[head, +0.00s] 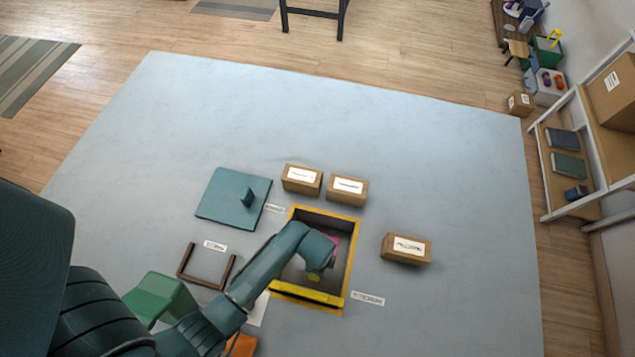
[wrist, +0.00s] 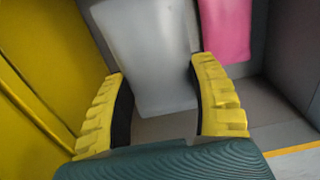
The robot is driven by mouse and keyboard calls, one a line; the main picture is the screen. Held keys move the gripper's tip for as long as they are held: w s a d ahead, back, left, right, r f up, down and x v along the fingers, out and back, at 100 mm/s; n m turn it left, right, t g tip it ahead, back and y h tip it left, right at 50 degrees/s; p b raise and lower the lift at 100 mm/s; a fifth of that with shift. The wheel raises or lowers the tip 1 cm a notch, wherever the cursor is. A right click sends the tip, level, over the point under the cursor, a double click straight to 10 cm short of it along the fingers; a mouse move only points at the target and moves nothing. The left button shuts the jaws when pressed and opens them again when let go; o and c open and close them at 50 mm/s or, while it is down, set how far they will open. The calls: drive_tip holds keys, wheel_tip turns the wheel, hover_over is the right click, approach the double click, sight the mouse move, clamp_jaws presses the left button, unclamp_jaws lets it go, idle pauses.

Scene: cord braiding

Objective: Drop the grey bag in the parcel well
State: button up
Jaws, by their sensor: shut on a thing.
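The parcel well (head: 349,258) is a dark, open pit with a yellow rim, set into the pale blue-grey surface in the head view. My gripper (wrist: 160,72) reaches down into its opening, with my arm covering part of the well. In the wrist view its yellow fingers are shut on the grey bag (wrist: 150,35), a pale grey flat piece extending beyond the fingertips. A pink piece (wrist: 226,25) lies behind at the right; it also shows in the head view (head: 332,242). The grey bag is hard to make out in the head view.
A yellow flap (head: 305,293) lies along the well's near side. Two cardboard boxes (head: 302,180) (head: 347,189) stand behind the well, another box (head: 406,249) to the right. A teal lid (head: 228,200) and brown frame (head: 184,265) lie left. The far surface is clear.

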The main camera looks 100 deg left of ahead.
wheel_tip(320, 180, down, 7)
drive_tip(key=b, duration=0.4)
drive_tip(key=o, duration=1.2)
drive_tip(key=shift+o, duration=0.2)
wheel_tip(320, 180, up, 12)
